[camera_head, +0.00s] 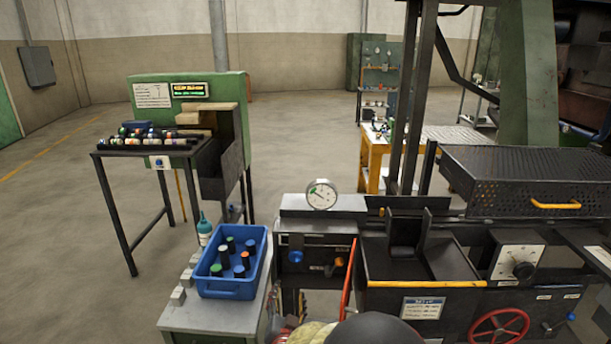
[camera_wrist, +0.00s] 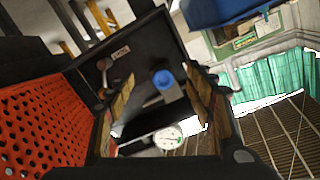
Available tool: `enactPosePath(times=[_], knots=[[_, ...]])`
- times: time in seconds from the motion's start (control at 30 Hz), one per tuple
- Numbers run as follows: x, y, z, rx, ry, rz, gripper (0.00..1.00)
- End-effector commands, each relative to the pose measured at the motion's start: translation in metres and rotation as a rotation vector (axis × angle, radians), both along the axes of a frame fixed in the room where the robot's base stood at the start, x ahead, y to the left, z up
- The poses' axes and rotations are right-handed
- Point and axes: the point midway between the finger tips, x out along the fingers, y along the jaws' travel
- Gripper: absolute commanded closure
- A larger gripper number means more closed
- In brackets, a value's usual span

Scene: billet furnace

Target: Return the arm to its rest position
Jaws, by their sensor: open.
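My gripper (camera_wrist: 160,78) shows in the wrist view with its two tan-padded fingers apart and nothing held between them. A blue knob (camera_wrist: 165,82) on a dark machine face shows in the gap between the fingers; I cannot tell how far beyond them it is. A round white gauge (camera_wrist: 168,138) appears below the knob in that view. In the head view, a dark rounded part at the bottom edge seems to be my arm; the gripper cannot be made out there.
A blue bin (camera_head: 261,262) with several dark cylinders stands on a grey cabinet (camera_head: 205,319). The dial gauge (camera_head: 321,194) sits above a machine front with a blue knob (camera_head: 296,257). A red handwheel (camera_head: 499,326) is at lower right. Open floor (camera_head: 300,130) lies behind.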

Motion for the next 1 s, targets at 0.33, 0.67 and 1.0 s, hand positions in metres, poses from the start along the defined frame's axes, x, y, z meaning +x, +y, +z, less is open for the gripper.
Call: enactPosePath(times=[0.33, 0.67, 1.0], knots=[[-0.093, 0.041, -0.108, -0.156, 0.581, 0.32, 0.46], [-0.211, -0.02, -0.042, -0.31, 0.976, 0.543, 0.46], [-0.34, -0.164, 0.086, -0.441, 1.169, 0.519, 0.46]])
